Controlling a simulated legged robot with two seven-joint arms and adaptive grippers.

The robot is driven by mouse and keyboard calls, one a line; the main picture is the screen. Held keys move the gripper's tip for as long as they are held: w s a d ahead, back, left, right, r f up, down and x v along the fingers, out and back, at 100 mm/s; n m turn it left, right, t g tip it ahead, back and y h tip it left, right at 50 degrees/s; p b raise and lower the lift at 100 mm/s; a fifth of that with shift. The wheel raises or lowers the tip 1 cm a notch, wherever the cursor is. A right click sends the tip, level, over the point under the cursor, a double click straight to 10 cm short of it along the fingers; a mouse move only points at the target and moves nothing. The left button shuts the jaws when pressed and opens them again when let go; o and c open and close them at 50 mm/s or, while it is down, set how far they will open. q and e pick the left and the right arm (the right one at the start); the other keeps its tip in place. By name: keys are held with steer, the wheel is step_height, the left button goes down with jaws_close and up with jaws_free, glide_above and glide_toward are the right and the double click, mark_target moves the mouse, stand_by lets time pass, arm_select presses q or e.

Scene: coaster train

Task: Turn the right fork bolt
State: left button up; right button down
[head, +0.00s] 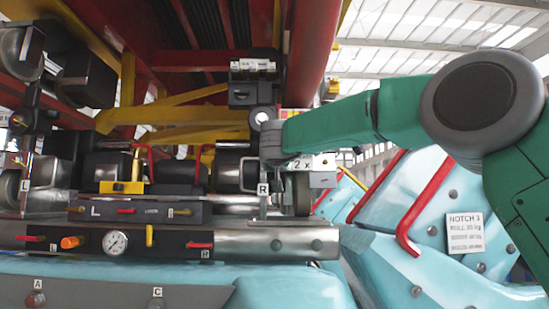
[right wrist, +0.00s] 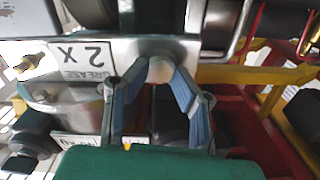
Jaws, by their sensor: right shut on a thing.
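My right arm comes in from the right in the head view, and its gripper (head: 270,142) is at the right end of the wheel assembly, above the R plate (head: 263,188). In the right wrist view the two blue-padded fingers of the gripper (right wrist: 158,82) are closed in on a pale round bolt head (right wrist: 160,69), one finger on each side. The bolt sits at the edge of a metal plate marked "GREASE 2 x" (right wrist: 82,55), which reads upside down there. In the head view the gripper mostly hides the bolt. My left gripper is in neither view.
A gauge (head: 116,242) and coloured handles sit on the panel below, with the L-marked bar (head: 135,212) above it. A red pipe (head: 312,50) and yellow braces (head: 175,115) crowd overhead. Red rails (head: 425,205) and a turquoise body (head: 400,265) are at right.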

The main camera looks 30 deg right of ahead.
steer(key=shift+w+d+f+m+b, duration=0.15)
steer(key=shift+m+b, duration=0.8)
steer(key=shift+m, duration=3.65)
steer(key=shift+s+a+f+m+b, duration=0.15)
steer(key=shift+m+b, duration=0.8)
steer(key=shift+m, duration=3.65)
steer(key=shift+w+d+f+m+b, duration=0.15)
steer(key=shift+m+b, duration=0.8)
steer(key=shift+m, duration=3.65)
steer(key=shift+r, duration=0.1)
